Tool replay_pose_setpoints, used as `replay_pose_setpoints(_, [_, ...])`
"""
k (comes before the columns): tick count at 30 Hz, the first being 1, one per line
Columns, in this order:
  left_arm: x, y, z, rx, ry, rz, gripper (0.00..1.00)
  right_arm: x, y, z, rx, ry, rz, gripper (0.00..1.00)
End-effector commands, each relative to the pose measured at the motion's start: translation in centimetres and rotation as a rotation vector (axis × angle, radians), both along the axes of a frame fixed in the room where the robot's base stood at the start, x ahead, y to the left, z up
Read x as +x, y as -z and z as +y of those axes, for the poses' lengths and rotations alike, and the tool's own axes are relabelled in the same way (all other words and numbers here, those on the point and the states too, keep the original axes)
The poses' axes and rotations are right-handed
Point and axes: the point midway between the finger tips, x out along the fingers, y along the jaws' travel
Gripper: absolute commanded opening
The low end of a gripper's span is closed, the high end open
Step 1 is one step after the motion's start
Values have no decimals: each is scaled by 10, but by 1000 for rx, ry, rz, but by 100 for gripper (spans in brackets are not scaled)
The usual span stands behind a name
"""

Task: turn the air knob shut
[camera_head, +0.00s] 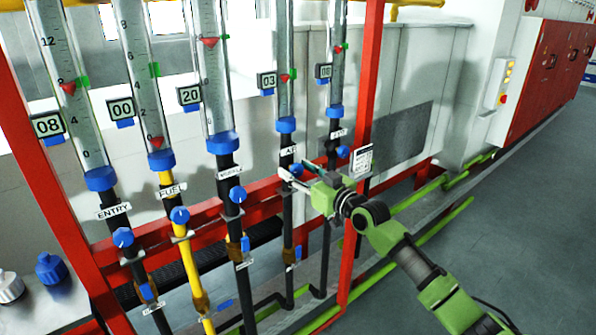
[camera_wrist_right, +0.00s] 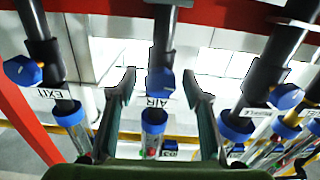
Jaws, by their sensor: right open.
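The air knob (camera_head: 296,170) is a small blue knob on the dark pipe under the AIR label (camera_head: 288,150), fourth tube from the left. In the right wrist view the blue air knob (camera_wrist_right: 160,82) shows between my two fingers, with the AIR label (camera_wrist_right: 157,102) beside it. My right gripper (camera_head: 293,167) is open, its fingers on either side of the knob; whether they touch it I cannot tell. The air tube's display (camera_head: 266,82) reads 03, and its red marker (camera_head: 284,78) is near the green one. My left gripper is not in view.
Neighbouring blue knobs sit on the muffle pipe (camera_head: 238,194) and the exit pipe (camera_head: 343,152). A red frame post (camera_head: 366,80) stands close to my right gripper. A red crossbar (camera_head: 262,188) runs behind the pipes. Open grey floor (camera_head: 520,200) lies to the right.

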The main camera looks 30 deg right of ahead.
Motion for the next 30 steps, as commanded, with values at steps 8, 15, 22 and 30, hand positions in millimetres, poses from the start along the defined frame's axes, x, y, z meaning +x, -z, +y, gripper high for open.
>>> replay_pose_setpoints(8, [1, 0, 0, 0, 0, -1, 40, 0, 0, 0, 1, 0, 0, 6])
replay_pose_setpoints(15, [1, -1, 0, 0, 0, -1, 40, 0, 0, 0, 18, 0, 1, 6])
replay_pose_setpoints(22, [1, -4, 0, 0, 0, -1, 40, 0, -1, 0, 114, 0, 9, 6])
replay_pose_setpoints(30, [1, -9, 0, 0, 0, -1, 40, 0, -1, 0, 338, 0, 27, 6])
